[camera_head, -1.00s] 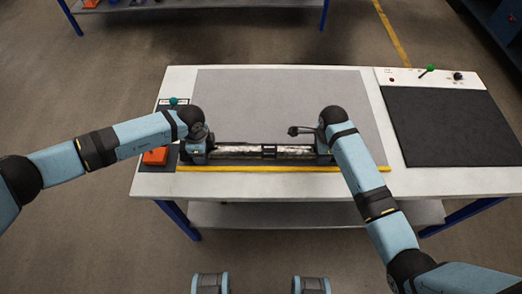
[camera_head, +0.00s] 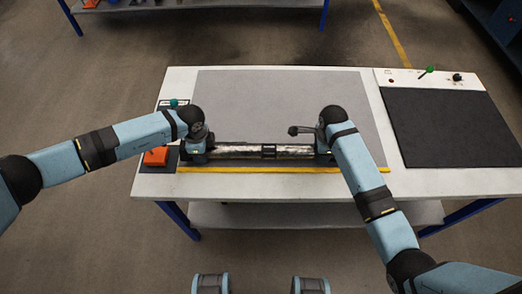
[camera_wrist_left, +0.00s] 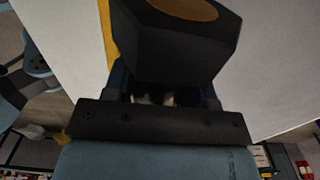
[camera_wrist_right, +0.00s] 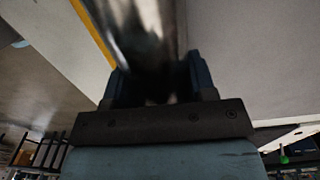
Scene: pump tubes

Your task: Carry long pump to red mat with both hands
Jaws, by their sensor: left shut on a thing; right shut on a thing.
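The long pump (camera_head: 238,152), a shiny metal tube with dark fittings, lies level across the front of the grey mat on the table. My left gripper (camera_head: 196,152) is shut on its left end; in the left wrist view a black angular end block (camera_wrist_left: 178,45) fills the space between the fingers. My right gripper (camera_head: 323,152) is shut on the pump near its right end; the metal tube (camera_wrist_right: 140,30) runs between the fingers in the right wrist view. Whether the pump touches the table is hard to tell. I see no red mat.
The grey mat (camera_head: 285,105) behind the pump is clear. A yellow strip (camera_head: 270,169) runs along the table front. An orange-red box (camera_head: 155,156) sits close left of the pump. A black panel (camera_head: 450,125) with a green-knobbed control strip lies at right.

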